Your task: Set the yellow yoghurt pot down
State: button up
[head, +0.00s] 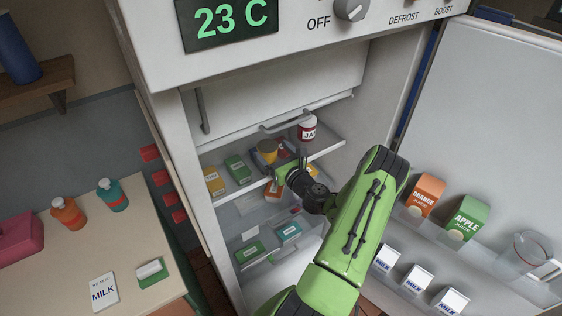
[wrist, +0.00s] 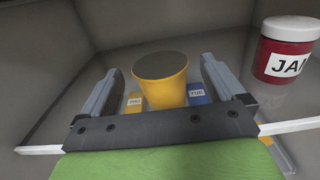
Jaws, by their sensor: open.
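The yellow yoghurt pot (wrist: 160,82) is upright inside the open fridge, with a dark grey top. It also shows in the head view (head: 267,147), on the upper shelf area. My gripper (wrist: 161,70) is open, with one finger on each side of the pot. Gaps show between the pot and both fingers in the wrist view. In the head view my gripper (head: 287,166) reaches in over the shelf's front edge. The pot's base is partly hidden by the gripper body, so its contact with the shelf is hard to see.
A red jam jar (wrist: 287,50) stands right of my gripper. A blue tub (wrist: 198,97) and a yellow tub (wrist: 134,103) show by the pot's base. Green (head: 237,168) and yellow (head: 213,181) boxes stand left on the shelf. The open door (head: 485,120) is at right.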

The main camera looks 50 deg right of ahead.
jog(key=v, duration=0.6)
jog(key=shift+s, duration=0.25)
